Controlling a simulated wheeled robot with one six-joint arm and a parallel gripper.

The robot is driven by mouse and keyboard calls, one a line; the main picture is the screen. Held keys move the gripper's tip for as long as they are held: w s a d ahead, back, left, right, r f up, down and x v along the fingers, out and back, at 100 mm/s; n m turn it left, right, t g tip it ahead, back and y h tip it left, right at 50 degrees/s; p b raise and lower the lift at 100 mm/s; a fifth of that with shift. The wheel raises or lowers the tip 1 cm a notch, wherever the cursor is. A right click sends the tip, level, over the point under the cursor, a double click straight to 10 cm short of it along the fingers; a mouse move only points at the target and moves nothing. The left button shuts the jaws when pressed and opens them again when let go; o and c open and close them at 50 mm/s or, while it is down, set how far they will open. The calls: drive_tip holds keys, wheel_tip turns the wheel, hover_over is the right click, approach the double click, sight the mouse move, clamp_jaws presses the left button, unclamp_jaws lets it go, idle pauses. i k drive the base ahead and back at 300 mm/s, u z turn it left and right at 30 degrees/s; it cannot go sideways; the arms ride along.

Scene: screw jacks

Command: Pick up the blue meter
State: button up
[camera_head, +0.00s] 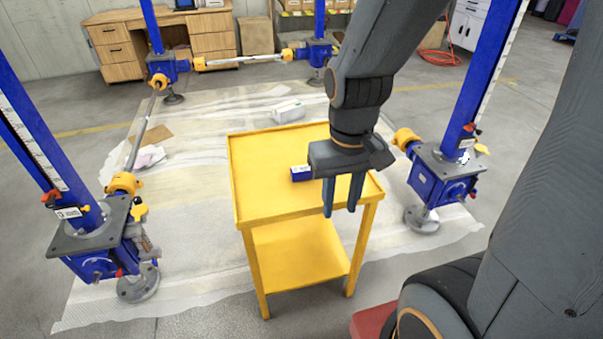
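The blue meter (300,173) is a small blue box with a whitish patch. It lies on the top shelf of the yellow cart (262,165), near the middle. My gripper (342,200) is in front and to the right of the meter in the picture, with its fingers pointing down. The two fingers are apart with nothing between them, so it is open. The gripper's body comes close to the meter's right end in this view and may hide part of it. I cannot tell how high the fingertips are above the cart.
Blue screw jacks stand at the left (100,245), right (440,175) and back, with shafts (245,60) linking some. Plastic sheeting (200,270) covers the floor around the cart. A white item (288,112) lies behind the cart. A wooden desk (115,45) stands at the back.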

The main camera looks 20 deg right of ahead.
sight(302, 172)
drive_tip(key=k, duration=0.5)
drive_tip(key=z, duration=0.95)
drive_tip(key=i, duration=1.15)
drive_tip(key=u, duration=1)
